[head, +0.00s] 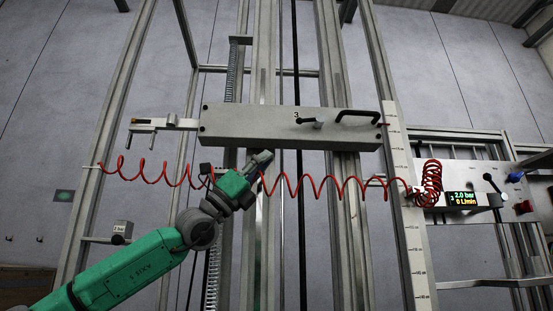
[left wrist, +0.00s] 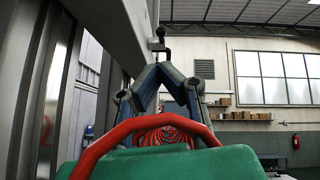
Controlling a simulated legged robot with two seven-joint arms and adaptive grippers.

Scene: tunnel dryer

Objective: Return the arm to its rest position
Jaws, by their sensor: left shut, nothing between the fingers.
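My left arm, green and grey, reaches up from the lower left in the head view. Its gripper (head: 262,158) is just below the grey box-shaped unit (head: 290,126) marked 3. I cannot tell whether it touches the unit. In the left wrist view the gripper's fingers (left wrist: 160,72) meet at the tips, shut with nothing between them. A red coiled hose (head: 330,186) runs behind or beside the gripper; it also shows beyond the fingers in the left wrist view (left wrist: 165,135). My right gripper is in neither view.
Metal uprights (head: 264,60) stand behind the unit. The unit has a small lever (head: 318,125) and a black handle (head: 358,114). A ruler strip (head: 410,220) and a panel with a display reading 2.0 bar and 0 L/min (head: 466,199) are at the right.

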